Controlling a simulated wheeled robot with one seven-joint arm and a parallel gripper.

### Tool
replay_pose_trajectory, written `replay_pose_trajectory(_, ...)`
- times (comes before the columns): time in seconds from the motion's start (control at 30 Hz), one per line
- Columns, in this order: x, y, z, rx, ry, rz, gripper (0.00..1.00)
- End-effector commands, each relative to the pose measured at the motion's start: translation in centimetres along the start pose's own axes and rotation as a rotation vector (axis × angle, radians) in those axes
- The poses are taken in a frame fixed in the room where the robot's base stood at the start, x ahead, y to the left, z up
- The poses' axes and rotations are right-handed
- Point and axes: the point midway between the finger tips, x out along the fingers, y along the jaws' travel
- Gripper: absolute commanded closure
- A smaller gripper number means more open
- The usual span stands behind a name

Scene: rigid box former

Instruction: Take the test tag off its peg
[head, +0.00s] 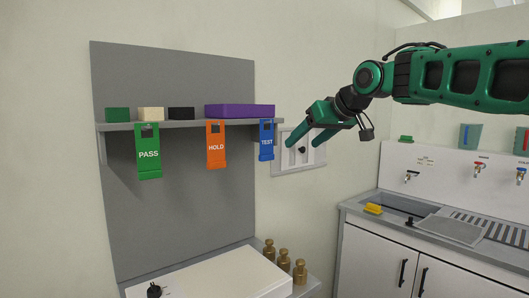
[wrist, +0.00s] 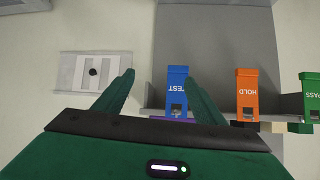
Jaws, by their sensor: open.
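The blue TEST tag (head: 266,141) hangs at the right end of the shelf's front edge in the head view, beside the orange HOLD tag (head: 216,146) and the green PASS tag (head: 148,152). In the wrist view the TEST tag (wrist: 177,88) appears upside down, between the fingers but close to the right one. My green gripper (head: 305,144) is open and empty, a little to the right of the TEST tag in the head view. It also shows in the wrist view (wrist: 160,85). The tag's peg is too small to make out clearly.
The grey shelf (head: 190,125) holds a purple box (head: 240,111) and small green, cream and black blocks. A wall switch plate (head: 290,160) is behind my gripper. Brass weights (head: 284,259) stand below, and a sink counter (head: 380,213) is at right.

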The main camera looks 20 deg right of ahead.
Motion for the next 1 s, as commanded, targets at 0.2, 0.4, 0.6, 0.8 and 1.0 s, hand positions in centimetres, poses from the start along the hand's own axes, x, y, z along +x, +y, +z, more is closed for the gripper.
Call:
replay_pose_trajectory(0.2, -0.4, -4.2, -7.1, -0.117, 0.131, -0.096, 0.36)
replay_pose_trajectory(0.4, 0.3, -5.1, -8.3, -0.137, 0.152, -0.114, 0.36)
replay_pose_trajectory(0.6, 3.2, -5.5, -8.6, -0.137, 0.15, -0.116, 0.36)
replay_pose_trajectory(0.8, 5.0, -5.6, -8.8, -0.137, 0.152, -0.113, 0.36)
replay_pose_trajectory(1.0, 6.6, -5.5, -8.7, -0.136, 0.15, -0.113, 0.36)
